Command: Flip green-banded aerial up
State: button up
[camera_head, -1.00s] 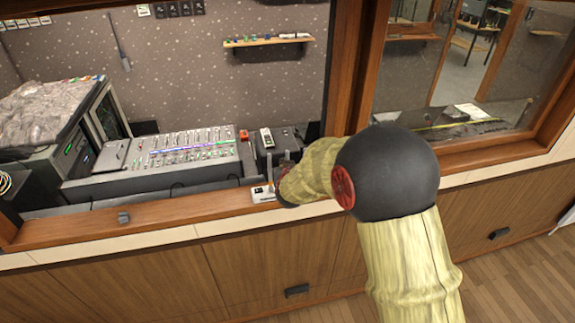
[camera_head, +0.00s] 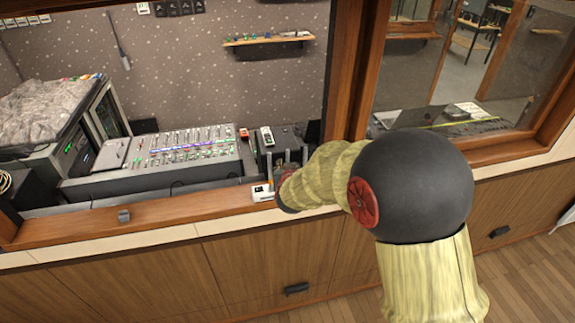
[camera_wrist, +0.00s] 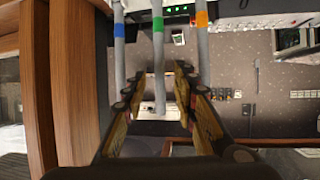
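In the wrist view the green-banded aerial (camera_wrist: 158,60) is a grey rod with a green band. It lies between the two fingers of my gripper (camera_wrist: 158,95), which are open, with a visible gap on each side. A blue-banded aerial (camera_wrist: 119,50) runs to its left and an orange-banded aerial (camera_wrist: 202,48) to its right. In the head view grey aerials rise by a small white device (camera_head: 262,193) on the window ledge. My gripper (camera_head: 281,190) is low beside them, partly hidden by my arm. The aerials' lower ends are partly hidden.
A wooden window ledge (camera_head: 170,212) runs below the opening. A mixing desk (camera_head: 185,150) with lit faders stands behind it at left. A wooden window post (camera_head: 352,70) rises behind my arm. A small dark block (camera_head: 124,216) sits on the ledge at left.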

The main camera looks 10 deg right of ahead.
jog(key=v, duration=0.7)
jog(key=shift+s+r, duration=0.15)
jog(key=shift+s, duration=0.15)
jog(key=shift+a, duration=0.1)
jog(key=s+a+f+n+g+y+b, duration=0.1)
jog(key=s+a+f+g+y, duration=0.1)
jog(key=s+a+f+g, duration=0.3)
jog(key=s+a+f+n+g+y+b, duration=0.1)
jog(key=s+a+f+y, duration=0.15)
jog(key=s, duration=0.55)
jog(key=s+d+b, duration=0.3)
jog(key=s+b, duration=0.2)
jog(key=s, duration=0.2)
jog(key=s+d+f+h+b, duration=0.1)
jog(key=s+d+b, duration=0.2)
jog(key=s+b, duration=0.2)
jog(key=s+d+f+g+h+b, duration=0.1)
jog(key=s+d+b, duration=0.2)
jog(key=s, duration=0.6)
jog(key=b, duration=0.2)
jog(key=shift+s+d+b, duration=0.35)
jog(key=shift+s+b, duration=0.05)
